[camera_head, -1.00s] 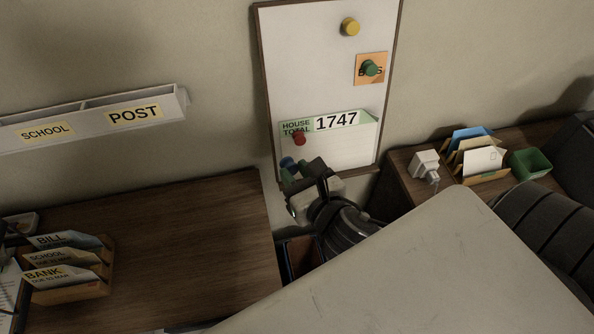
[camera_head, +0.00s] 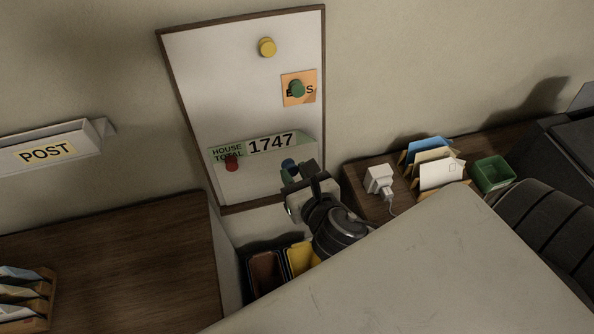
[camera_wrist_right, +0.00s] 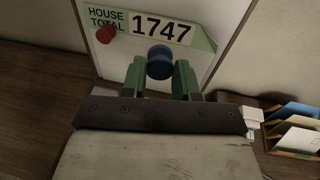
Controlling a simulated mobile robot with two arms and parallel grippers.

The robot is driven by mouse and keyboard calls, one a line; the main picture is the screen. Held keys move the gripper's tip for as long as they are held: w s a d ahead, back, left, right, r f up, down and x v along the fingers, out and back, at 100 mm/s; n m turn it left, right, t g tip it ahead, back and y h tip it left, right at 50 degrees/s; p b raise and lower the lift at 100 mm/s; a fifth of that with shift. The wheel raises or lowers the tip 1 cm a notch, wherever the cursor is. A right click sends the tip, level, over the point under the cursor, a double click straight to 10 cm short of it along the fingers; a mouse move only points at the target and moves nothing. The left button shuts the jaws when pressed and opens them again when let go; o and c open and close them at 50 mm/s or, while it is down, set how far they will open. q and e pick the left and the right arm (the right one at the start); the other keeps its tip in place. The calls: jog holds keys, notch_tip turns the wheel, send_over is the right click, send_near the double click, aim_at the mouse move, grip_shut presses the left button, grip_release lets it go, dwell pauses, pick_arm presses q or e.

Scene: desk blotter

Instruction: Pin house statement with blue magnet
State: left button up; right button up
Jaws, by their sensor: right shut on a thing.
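The house sheet (camera_head: 261,148), with a green "HOUSE TOTAL 1747" heading, is on the lower whiteboard (camera_head: 230,75). A red magnet (camera_head: 232,163) is at its left side; it also shows in the wrist view (camera_wrist_right: 106,35). My right gripper (camera_head: 292,170) is shut on the blue magnet (camera_head: 288,164). In the wrist view, the blue magnet (camera_wrist_right: 160,62) is between the green fingertips (camera_wrist_right: 160,70), in front of the sheet below the number. I cannot tell whether it touches the sheet. My left gripper is not in view.
A yellow magnet (camera_head: 267,47) and a green magnet (camera_head: 297,89) on an orange note are higher on the board. A white plug (camera_head: 379,180), letter rack (camera_head: 436,172) and green bin (camera_head: 493,174) are at the right. A dark wood desk (camera_head: 110,260) is at the left.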

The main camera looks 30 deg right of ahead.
aim_at(293, 176)
jog(key=shift+w+f+m+h, duration=0.3)
jog(key=shift+w+f+h, duration=0.2)
jog(key=shift+f, duration=0.2)
jog(key=shift+w+d+f+m+h+p, duration=0.1)
jog(key=shift+w+f+m+h+p, duration=0.05)
jog(key=shift+f+h+p, duration=0.15)
jog(key=shift+w+f+m+h+p, duration=0.1)
jog(key=shift+f+m+p, duration=0.1)
jog(key=shift+f, duration=0.2)
jog(key=shift+w+d+f+m+g+h, duration=0.2)
jog(key=shift+f+h, duration=0.05)
jog(key=shift+f, duration=0.2)
jog(key=shift+w+d+f+m+g+h, duration=0.15)
jog(key=shift+w+d+f+g+h, duration=0.1)
jog(key=shift+f, duration=0.2)
jog(key=shift+s, duration=0.1)
jog(key=p+x, duration=0.1)
jog(key=x, duration=0.4)
jog(key=shift+w+r+p, duration=0.15)
jog(key=shift+w+p, duration=0.2)
jog(key=shift+p, duration=0.05)
jog(key=shift+w+d, duration=0.2)
jog(key=shift+w, duration=0.45)
